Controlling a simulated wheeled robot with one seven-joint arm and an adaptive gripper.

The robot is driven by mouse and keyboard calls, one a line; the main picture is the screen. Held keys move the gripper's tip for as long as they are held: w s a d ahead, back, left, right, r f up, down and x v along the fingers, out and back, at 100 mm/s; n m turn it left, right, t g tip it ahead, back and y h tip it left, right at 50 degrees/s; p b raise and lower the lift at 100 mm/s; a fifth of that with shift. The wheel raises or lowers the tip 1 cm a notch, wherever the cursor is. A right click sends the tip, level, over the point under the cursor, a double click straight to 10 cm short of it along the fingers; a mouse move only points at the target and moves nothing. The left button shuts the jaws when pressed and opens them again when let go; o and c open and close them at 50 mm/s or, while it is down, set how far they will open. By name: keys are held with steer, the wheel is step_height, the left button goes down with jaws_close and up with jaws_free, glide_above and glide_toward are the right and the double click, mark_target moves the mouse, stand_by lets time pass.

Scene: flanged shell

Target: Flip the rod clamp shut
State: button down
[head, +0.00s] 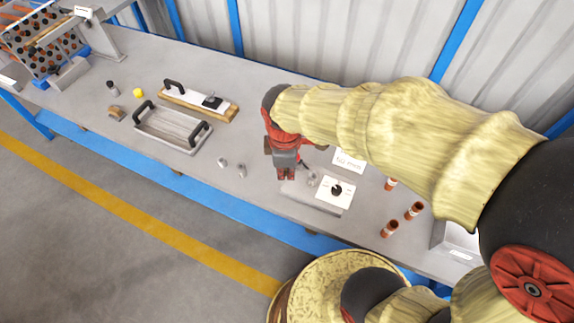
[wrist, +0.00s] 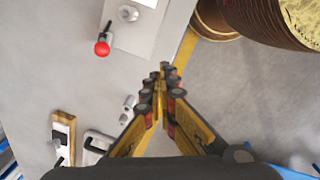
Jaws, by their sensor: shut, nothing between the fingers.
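The clamp (wrist: 103,42) shows in the wrist view as a short dark lever with a red knob, beside a pale plate with a round metal fitting (wrist: 128,13). Its lever sticks out from the plate's edge.
A grey tray with black handles (head: 170,130) and a wooden board (head: 199,103) lie to the left. Several orange-brown tubes (head: 413,210) stand at right. A drum-like object (wrist: 279,20) is beyond the bench edge.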

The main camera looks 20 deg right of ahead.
steer(key=w+n, duration=0.1)
steer(key=n, duration=0.3)
steer(key=w+n, duration=0.2)
steer(key=n, duration=0.2)
steer(key=w+f+n, duration=0.1)
steer(key=n, duration=0.2)
steer(key=shift+w+a+n+t, duration=0.15)
steer(key=shift+a+n+t, duration=0.15)
steer(key=shift+n, duration=0.1)
steer(key=f+b, duration=0.1)
steer(key=f, duration=0.2)
steer(key=w+f+b, duration=0.1)
steer(key=f, duration=0.3)
steer(key=f+b, duration=0.2)
steer(key=f, duration=0.1)
steer(key=shift+w+d+f, duration=0.15)
steer(key=shift+d+f, duration=0.1)
steer(key=shift+f, duration=0.05)
steer(key=shift+w+d+r+b, duration=0.4)
steer(key=shift+w+d+r, duration=0.35)
steer(key=shift+d+r, duration=0.2)
steer(key=shift+w+d+r, duration=0.3)
steer(key=shift+w+d, duration=0.05)
steer(key=shift+d, duration=0.1)
steer(key=shift+w+r, duration=0.1)
